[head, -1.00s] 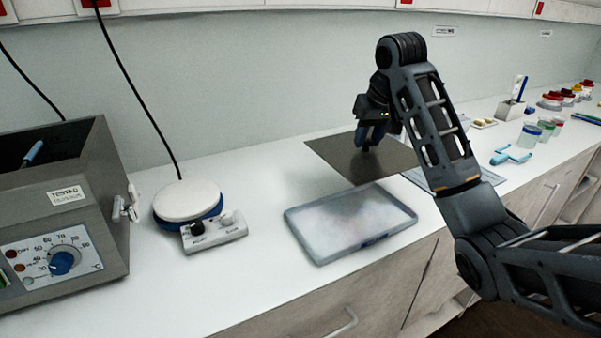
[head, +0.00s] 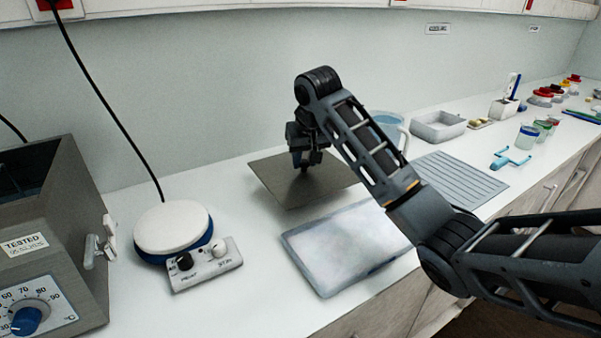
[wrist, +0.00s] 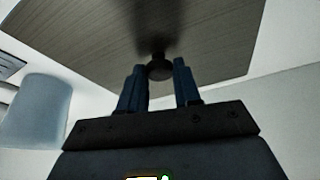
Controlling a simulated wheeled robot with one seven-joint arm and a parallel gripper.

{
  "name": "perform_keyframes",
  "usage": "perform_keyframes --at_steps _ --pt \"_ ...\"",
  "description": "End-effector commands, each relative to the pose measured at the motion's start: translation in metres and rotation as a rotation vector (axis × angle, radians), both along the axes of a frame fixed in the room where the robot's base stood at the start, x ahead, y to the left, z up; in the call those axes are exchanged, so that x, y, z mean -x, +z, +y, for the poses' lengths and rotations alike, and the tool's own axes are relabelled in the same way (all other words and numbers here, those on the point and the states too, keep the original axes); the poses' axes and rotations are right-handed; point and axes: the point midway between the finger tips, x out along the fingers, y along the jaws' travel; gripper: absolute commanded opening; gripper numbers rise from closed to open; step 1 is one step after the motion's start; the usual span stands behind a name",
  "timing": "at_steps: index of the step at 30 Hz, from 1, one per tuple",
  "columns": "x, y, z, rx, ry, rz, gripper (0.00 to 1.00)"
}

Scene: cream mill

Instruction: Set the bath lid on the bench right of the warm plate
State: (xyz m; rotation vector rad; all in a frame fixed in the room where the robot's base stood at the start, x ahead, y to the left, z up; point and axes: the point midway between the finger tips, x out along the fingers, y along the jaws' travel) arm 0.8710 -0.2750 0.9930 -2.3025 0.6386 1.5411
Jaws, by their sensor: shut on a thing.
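The bath lid (head: 277,182) is a flat, dark grey-brown plate with a round knob. My gripper (head: 304,166) is shut on the knob and holds the lid roughly level over the bench, close to the wall. In the wrist view the lid (wrist: 110,35) fills the top, and the knob (wrist: 159,68) sits between the blue fingers of my gripper (wrist: 160,85). Whether the lid touches the bench is hard to tell. The warm plate (head: 172,228), a white disc on a blue base with a grey control box, stands left of the lid. The bench (head: 250,300) is white.
A translucent flat tray or box (head: 345,243) lies in front of the lid. The grey water bath (head: 60,235) is at far left. A jug (head: 388,124), a ribbed drain mat (head: 460,176) and a metal tray (head: 438,125) stand to the right. Bare bench lies between warm plate and lid.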

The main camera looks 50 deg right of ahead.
Motion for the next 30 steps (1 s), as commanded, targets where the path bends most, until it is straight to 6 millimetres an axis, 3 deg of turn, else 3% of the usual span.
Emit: perform_keyframes --at_steps 5,15,26,27,30 --pt "-0.008 -0.007 0.008 0.001 -0.001 -0.001 0.06" --pt "-0.008 -0.045 0.008 0.002 0.000 -0.001 0.06" --pt "-0.008 -0.048 0.008 0.000 0.000 -0.002 0.06" --pt "-0.008 -0.049 0.008 0.001 0.000 -0.001 0.35" --pt "-0.008 -0.049 0.008 0.001 0.000 -0.001 0.45"
